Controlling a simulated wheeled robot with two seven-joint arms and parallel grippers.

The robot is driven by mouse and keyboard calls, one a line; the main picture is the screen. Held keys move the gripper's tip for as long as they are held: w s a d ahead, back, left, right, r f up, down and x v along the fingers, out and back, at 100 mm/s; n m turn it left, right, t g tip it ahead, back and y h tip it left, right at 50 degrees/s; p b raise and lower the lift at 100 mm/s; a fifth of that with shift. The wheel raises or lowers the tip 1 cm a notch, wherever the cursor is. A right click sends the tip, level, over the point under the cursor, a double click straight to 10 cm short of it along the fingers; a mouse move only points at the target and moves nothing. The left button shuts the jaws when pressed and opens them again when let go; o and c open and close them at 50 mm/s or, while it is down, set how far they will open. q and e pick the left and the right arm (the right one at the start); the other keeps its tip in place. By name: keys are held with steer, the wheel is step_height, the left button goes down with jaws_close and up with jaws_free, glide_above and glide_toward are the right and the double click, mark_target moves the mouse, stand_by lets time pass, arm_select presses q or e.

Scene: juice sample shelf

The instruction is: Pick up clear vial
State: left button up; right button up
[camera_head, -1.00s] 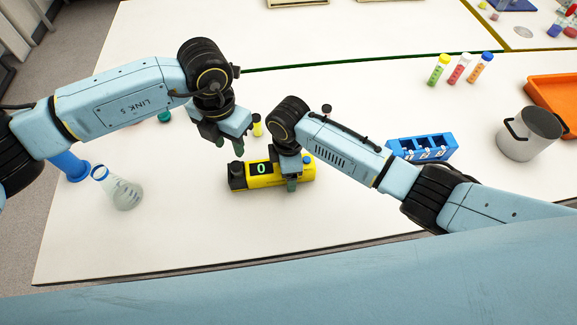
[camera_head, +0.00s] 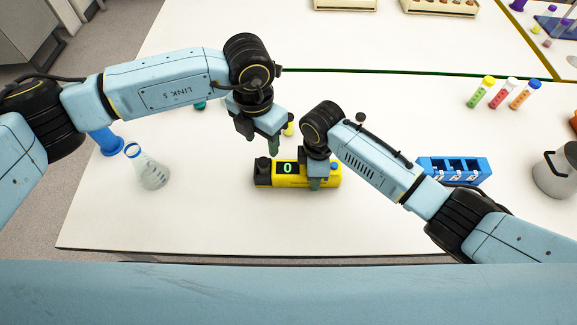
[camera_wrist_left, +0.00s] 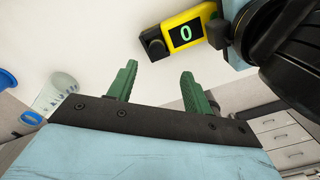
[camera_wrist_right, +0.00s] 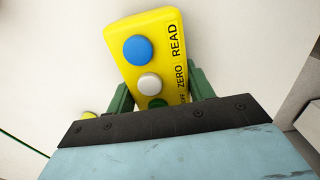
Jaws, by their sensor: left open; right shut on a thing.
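My left gripper (camera_head: 261,145) is open and empty above the table, behind and left of a yellow meter (camera_head: 265,182) with a display reading 0. Its spread green fingers show in the left wrist view (camera_wrist_left: 156,80). My right gripper (camera_head: 314,183) is shut on the meter, its fingers on either side of the body; blue and white buttons show on the meter (camera_wrist_right: 134,22) in the right wrist view. A small yellow-topped thing (camera_head: 289,129) stands just behind the left gripper, mostly hidden. I cannot make out a clear vial for certain.
A flask (camera_head: 152,173) and a blue cylinder (camera_head: 107,143) stand at the left. A blue rack (camera_head: 454,172) stands at the right, with three capped tubes (camera_head: 503,94) behind it. A metal pot (camera_head: 556,172) is at the far right. The table front is clear.

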arm_select(q)
steer(key=s+d+f+n+g+h, duration=0.2)
steer(key=s+d+n+g+h, duration=0.1)
steer(key=s+d+h, duration=0.8)
steer(key=m+t+y, duration=1.5)
steer(key=m+t, duration=0.1)
steer(key=m, duration=1.2)
glide_toward(264, 167)
steer(key=x, duration=0.4)
steer(key=shift+w+d, duration=0.25)
steer(key=shift+w, duration=0.2)
steer(key=shift+a+x, duration=0.15)
steer(key=shift+x, duration=1.2)
steer(key=shift+a+x, duration=0.15)
steer(key=shift+x, duration=1.2)
steer(key=shift+s+f, duration=0.1)
steer(key=shift+s, duration=0.1)
